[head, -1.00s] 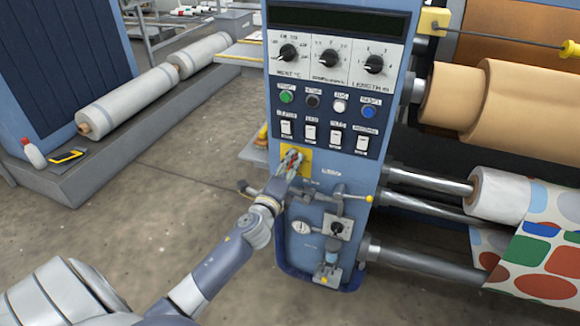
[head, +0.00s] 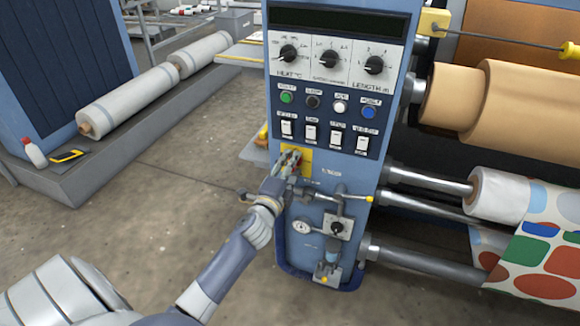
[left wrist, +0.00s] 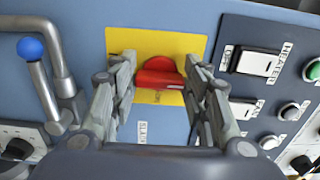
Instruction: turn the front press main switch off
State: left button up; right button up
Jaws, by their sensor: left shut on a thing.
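The main switch is a red rotary handle (left wrist: 160,77) on a yellow plate (left wrist: 190,42) on the blue front panel of the press. In the head view the yellow plate (head: 306,158) sits below the row of rocker switches, and my gripper covers most of the red handle. My left gripper (head: 290,160) reaches up to it from the lower left. In the left wrist view its fingers (left wrist: 160,82) stand on either side of the red handle and are shut on it. My right gripper is not in view.
Above are several white rocker switches (head: 311,132), coloured buttons (head: 286,97) and dials (head: 330,58). Below are a lever with a yellow tip (head: 369,199) and a small gauge (head: 302,227). Rollers with patterned fabric (head: 545,255) stand at right.

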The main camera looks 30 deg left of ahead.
pick_arm(q)
jog(key=o, duration=1.1)
jog(key=shift+c, duration=0.2)
jog(key=v, duration=1.2)
jog(key=shift+f, duration=0.1)
